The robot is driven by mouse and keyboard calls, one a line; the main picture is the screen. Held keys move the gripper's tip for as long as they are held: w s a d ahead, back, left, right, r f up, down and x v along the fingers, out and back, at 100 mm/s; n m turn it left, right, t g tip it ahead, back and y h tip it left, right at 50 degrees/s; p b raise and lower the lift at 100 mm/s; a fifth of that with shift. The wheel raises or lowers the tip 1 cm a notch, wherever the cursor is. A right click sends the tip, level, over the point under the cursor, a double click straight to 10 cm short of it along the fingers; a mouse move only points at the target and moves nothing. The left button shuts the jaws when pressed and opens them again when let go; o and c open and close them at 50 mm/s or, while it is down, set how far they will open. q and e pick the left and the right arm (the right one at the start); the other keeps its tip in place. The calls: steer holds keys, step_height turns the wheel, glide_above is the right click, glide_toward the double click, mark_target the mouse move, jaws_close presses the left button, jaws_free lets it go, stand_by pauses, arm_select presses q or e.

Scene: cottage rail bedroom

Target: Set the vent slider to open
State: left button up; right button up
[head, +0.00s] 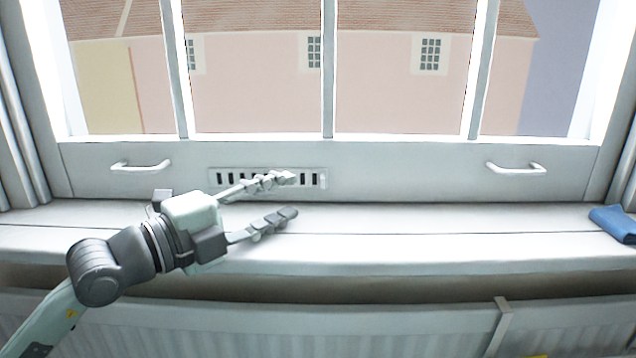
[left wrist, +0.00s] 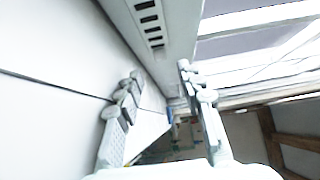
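The vent (head: 222,178) is a white strip with a row of dark slots, set in the bottom rail of the window frame. Dark slots show along its length, and a small upright tab (head: 323,180) stands at its right end. My left gripper (head: 292,196) is open and empty in front of the vent, pointing right. Its upper finger covers part of the slots in the head view. In the left wrist view the vent (left wrist: 150,22) runs along the top, and the gripper's fingers (left wrist: 160,85) are spread apart. My right gripper is not in view.
Two white handles sit on the rail, one left (head: 140,167) and one right (head: 516,169) of the vent. A white sill (head: 400,245) lies below, mostly clear, with a blue folded cloth (head: 614,223) at its right end. A radiator (head: 400,325) is under the sill.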

mark_target(320, 183)
arm_select(q)
steer(key=x, duration=0.6)
steer(key=shift+w+d+p, duration=0.25)
steer(key=shift+d+p, duration=0.05)
steer(key=shift+p, duration=0.05)
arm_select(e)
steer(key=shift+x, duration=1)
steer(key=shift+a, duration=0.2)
arm_select(q)
jaws_close()
